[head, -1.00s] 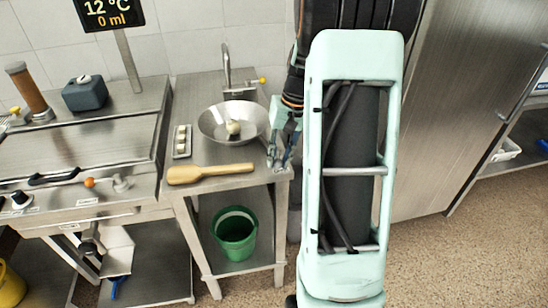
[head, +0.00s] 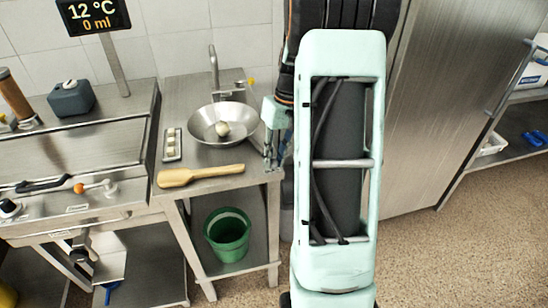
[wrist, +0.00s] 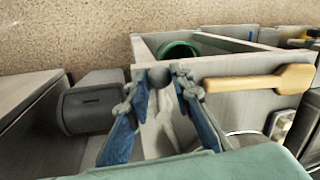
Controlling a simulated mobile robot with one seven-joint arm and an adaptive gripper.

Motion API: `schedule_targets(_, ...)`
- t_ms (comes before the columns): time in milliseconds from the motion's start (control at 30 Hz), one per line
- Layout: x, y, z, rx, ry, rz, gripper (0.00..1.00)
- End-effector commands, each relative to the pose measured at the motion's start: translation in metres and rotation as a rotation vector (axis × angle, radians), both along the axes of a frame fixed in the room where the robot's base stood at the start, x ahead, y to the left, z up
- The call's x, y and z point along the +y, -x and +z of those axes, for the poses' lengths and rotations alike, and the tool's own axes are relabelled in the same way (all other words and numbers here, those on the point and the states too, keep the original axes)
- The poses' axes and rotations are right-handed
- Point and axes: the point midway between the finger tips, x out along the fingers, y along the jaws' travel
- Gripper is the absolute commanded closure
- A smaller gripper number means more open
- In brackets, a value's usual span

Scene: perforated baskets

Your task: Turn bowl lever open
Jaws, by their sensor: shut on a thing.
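A wide steel bowl (head: 223,112) with a pale round thing (head: 222,128) in it stands on the steel table. My gripper (head: 271,163) hangs at the table's front right corner, to the right of the bowl. In the wrist view my gripper (wrist: 161,80) has its two fingers on either side of a dark ball knob (wrist: 160,76) and is shut on it. A grey lever-like part shows between the fingers below the knob; how it joins is hidden. The small knob is too hidden by the fingers to make out in the head view.
A wooden spatula (head: 200,176) and a small tray with pale pieces (head: 172,145) lie left of my gripper. A tap (head: 214,70) stands behind the bowl. A green bucket (head: 228,235) is on the lower shelf. A tall steel cabinet (head: 425,130) stands at the right.

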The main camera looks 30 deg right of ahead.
Motion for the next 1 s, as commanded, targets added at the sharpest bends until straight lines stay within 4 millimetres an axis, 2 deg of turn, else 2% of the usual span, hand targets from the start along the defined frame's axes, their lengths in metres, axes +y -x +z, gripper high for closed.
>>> schedule_targets(33, -0.001, 0.000, 0.001, -0.003, 0.003, -0.001, 1.00)
schedule_targets(67, -0.001, 0.000, 0.001, -0.003, 0.003, -0.001, 0.77)
schedule_targets(200, -0.001, 0.000, 0.001, -0.002, 0.003, -0.001, 0.62)
schedule_targets(567, -0.002, 0.000, 0.006, -0.002, 0.002, -0.001, 0.62)
schedule_targets(667, -0.004, -0.001, 0.018, -0.004, 0.003, -0.002, 0.62)
schedule_targets(1000, -0.019, 0.000, 0.088, -0.004, 0.004, -0.002, 0.62)
